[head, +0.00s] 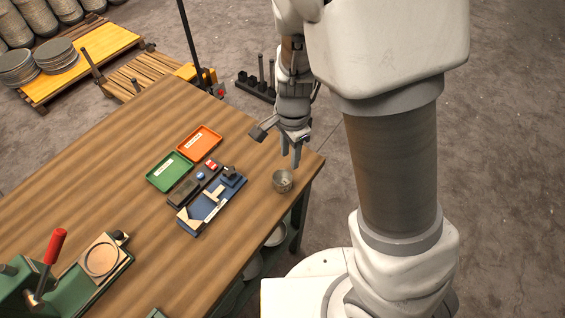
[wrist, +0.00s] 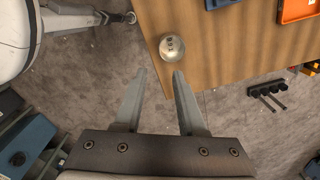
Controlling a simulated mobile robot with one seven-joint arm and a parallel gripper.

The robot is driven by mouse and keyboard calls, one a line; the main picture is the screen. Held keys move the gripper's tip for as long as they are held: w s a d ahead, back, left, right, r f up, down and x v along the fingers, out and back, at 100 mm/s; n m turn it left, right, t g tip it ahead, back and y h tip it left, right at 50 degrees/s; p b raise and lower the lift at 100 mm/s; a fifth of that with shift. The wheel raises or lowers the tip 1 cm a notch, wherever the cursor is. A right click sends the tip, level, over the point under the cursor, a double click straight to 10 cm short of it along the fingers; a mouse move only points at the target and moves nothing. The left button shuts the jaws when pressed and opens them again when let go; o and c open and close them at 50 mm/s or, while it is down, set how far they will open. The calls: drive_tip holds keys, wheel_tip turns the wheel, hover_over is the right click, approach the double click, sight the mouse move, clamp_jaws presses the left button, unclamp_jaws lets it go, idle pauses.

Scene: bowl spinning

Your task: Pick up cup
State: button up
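A small metal cup (head: 282,181) stands on the wooden table near its right corner. In the wrist view the cup (wrist: 172,47) lies ahead of the fingertips, near the table edge, with dark marks visible inside it. My gripper (head: 292,158) is above the table's right corner, up and slightly to the right of the cup in the head view. In the wrist view my gripper (wrist: 159,74) has its two fingers spread with nothing between them. The cup is apart from the fingers.
A green machine with a red handle (head: 54,246) is at the near left. Bare tabletop surrounds the cup. Pallets stand at the far left.

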drive_tip(key=b, duration=0.2)
approach(282, 181)
drive_tip(key=s+f, duration=0.1)
drive_tip(key=f, duration=0.1)
drive_tip(key=s+d+f, duration=0.1)
drive_tip(key=f, duration=0.1)
drive_tip(key=s+f, duration=0.1)
drive_tip(key=f, duration=0.1)
drive_tip(key=shift+d, duration=0.2)
clamp_jaws()
